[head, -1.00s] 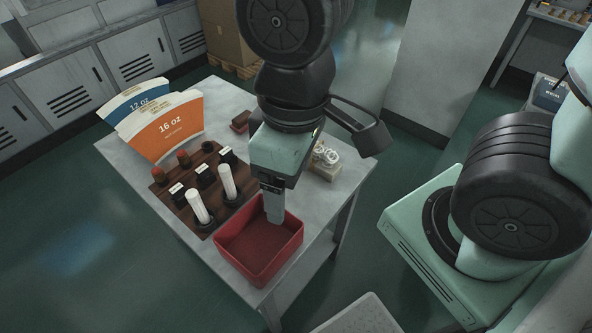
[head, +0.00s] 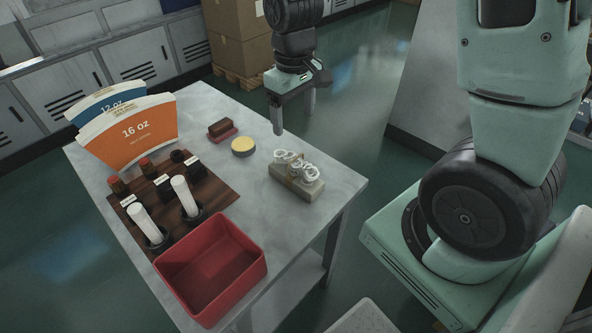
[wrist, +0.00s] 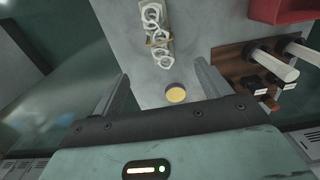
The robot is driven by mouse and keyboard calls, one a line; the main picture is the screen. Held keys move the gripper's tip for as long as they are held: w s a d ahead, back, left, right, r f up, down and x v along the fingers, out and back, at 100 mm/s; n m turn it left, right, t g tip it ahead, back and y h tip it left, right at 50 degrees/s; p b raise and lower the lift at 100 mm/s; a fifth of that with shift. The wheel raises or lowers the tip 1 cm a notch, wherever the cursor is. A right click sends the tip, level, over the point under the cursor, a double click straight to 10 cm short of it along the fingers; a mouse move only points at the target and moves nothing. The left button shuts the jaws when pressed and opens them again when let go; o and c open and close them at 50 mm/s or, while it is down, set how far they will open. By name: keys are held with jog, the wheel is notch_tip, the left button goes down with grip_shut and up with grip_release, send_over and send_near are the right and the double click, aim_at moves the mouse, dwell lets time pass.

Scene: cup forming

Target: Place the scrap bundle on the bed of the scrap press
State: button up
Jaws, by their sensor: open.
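I see nothing that I can surely name as the scrap bundle or the scrap press. A pale block with several white rings on it (head: 297,178) lies near the table's right edge; it also shows at the top of the wrist view (wrist: 157,32). I cannot tell whether it is the bundle. My gripper (head: 293,124) is open and empty, fingers pointing down, at the table's far right edge, beyond the pale block. In the wrist view, the fingers of my gripper (wrist: 163,84) are spread with nothing held between them.
An empty red bin (head: 211,268) stands at the table's near end. Beside it is a dark board (head: 222,197) with upright white rods and tools. Orange and blue cup patterns (head: 130,132) stand behind. A yellow-topped round tin (head: 243,146) and a brown block (head: 221,128) lie farther back.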

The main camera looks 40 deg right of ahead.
send_near(296, 173)
jog(key=shift+w+a+f, duration=0.1)
jog(key=shift+w, duration=0.05)
jog(key=shift+f, duration=2.7)
jog(key=c, duration=1.2)
jog(key=shift+c, duration=0.2)
jog(key=shift+r, duration=0.1)
notch_tip(296, 173, up, 10)
jog(key=shift+s, duration=0.25)
